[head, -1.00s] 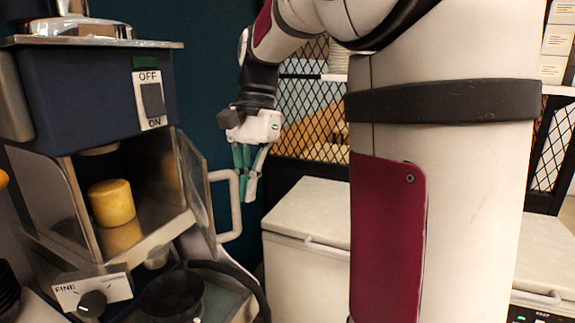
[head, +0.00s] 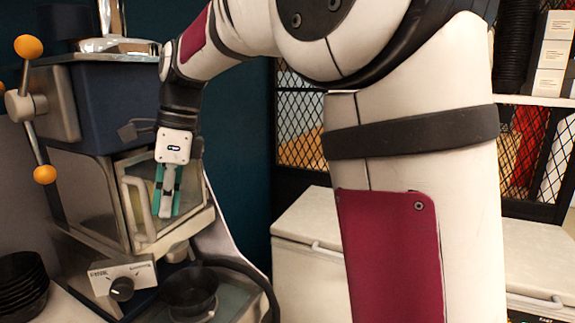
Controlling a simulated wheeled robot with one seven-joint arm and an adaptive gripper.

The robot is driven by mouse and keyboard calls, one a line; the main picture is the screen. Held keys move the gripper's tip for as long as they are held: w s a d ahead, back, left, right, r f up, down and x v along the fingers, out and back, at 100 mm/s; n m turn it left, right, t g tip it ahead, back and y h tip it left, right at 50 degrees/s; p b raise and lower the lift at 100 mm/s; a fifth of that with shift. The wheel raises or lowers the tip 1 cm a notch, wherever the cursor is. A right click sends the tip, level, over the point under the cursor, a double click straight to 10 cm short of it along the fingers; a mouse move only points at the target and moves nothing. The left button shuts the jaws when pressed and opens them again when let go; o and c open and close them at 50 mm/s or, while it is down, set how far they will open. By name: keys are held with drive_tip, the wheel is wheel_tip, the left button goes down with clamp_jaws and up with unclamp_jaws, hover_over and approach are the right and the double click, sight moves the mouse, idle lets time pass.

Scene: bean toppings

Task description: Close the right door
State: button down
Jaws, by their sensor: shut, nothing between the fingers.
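The right door (head: 143,178) is the glazed front door of the dark blue machine (head: 105,105). It now lies across the front of the compartment, with its pale handle (head: 132,212) on the left side. I cannot tell whether it sits fully flush. My gripper (head: 166,212) points down in front of the door, fingers shut and empty. It hides the right part of the door, and I cannot tell whether it touches it. The yellow cylinder seen earlier inside the compartment is not clearly visible.
A control panel with a black dial (head: 122,288) is below the door. A black bowl (head: 190,291) stands under the compartment. Stacked dark bowls (head: 20,285) are at left, below a lever with orange knobs (head: 29,46). A white chest (head: 300,255) stands to the right.

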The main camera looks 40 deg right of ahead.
drive_tip(key=shift+w+a, duration=0.7)
drive_tip(key=shift+a, duration=0.15)
drive_tip(key=s+d+r, duration=0.3)
drive_tip(key=d+r, duration=0.3)
drive_tip(key=r, duration=0.4)
drive_tip(key=s+f+n+t+h, duration=0.1)
drive_tip(key=s+f+n+t, duration=0.1)
drive_tip(key=s+f+n, duration=0.6)
drive_tip(key=s+d+f+n+t+h+b, duration=0.1)
drive_tip(key=s+f+n+t, duration=0.1)
drive_tip(key=s+f+n, duration=0.6)
drive_tip(key=s+n, duration=0.5)
drive_tip(key=s, duration=0.1)
drive_tip(key=shift+t+h, duration=0.4)
